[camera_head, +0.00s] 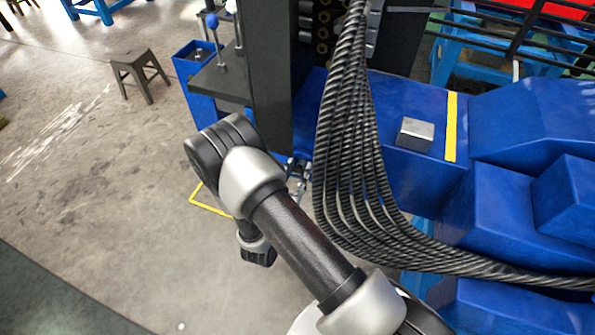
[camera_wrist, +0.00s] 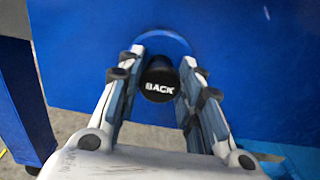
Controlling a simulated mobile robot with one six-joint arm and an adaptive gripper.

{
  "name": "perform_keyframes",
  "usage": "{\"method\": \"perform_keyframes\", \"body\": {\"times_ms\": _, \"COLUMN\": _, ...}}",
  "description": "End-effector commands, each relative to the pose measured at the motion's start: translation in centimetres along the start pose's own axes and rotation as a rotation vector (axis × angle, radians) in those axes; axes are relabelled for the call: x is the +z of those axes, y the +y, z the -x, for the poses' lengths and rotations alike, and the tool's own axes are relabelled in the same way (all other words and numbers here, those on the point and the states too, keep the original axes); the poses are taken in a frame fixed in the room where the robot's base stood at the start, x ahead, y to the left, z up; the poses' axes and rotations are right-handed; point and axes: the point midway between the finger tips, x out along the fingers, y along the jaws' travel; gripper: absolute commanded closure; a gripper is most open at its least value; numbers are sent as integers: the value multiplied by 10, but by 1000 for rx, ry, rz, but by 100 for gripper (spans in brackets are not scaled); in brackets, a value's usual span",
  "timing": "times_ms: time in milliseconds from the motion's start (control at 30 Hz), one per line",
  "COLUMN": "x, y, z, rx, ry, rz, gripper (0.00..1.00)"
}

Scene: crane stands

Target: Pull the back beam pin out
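The back beam pin (camera_wrist: 159,84) shows in the wrist view as a round black head marked "BACK". It sits in a blue ring on the blue beam face (camera_wrist: 240,60). My gripper (camera_wrist: 162,68) has one finger on each side of the pin head. The fingers look open, with narrow gaps to the head; contact is not clear. In the head view my gripper (camera_head: 300,173) shows only partly past my arm, close to the blue structure. The pin is hidden in the head view.
Thick black cables (camera_head: 350,150) hang close to the right of my arm. A small grey metal block (camera_head: 415,134) lies on the blue surface beside a yellow stripe (camera_head: 450,127). A stool (camera_head: 138,74) stands at the upper left. The concrete floor (camera_head: 80,190) at left is mostly clear.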

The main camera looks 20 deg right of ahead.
Motion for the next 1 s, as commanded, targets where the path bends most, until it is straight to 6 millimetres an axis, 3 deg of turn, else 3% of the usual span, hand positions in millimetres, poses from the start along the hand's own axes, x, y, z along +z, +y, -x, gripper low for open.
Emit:
{"method": "perform_keyframes", "body": {"times_ms": 433, "x": 0, "y": 0, "z": 0, "rx": 0, "ry": 0, "rz": 0, "gripper": 99}}
{"method": "perform_keyframes", "body": {"times_ms": 700, "x": 0, "y": 0, "z": 2, "rx": 1, "ry": 1, "rz": 1, "gripper": 100}}
{"method": "perform_keyframes", "body": {"times_ms": 1000, "x": -1, "y": 2, "z": 46, "rx": 4, "ry": 3, "rz": 1, "gripper": 100}}
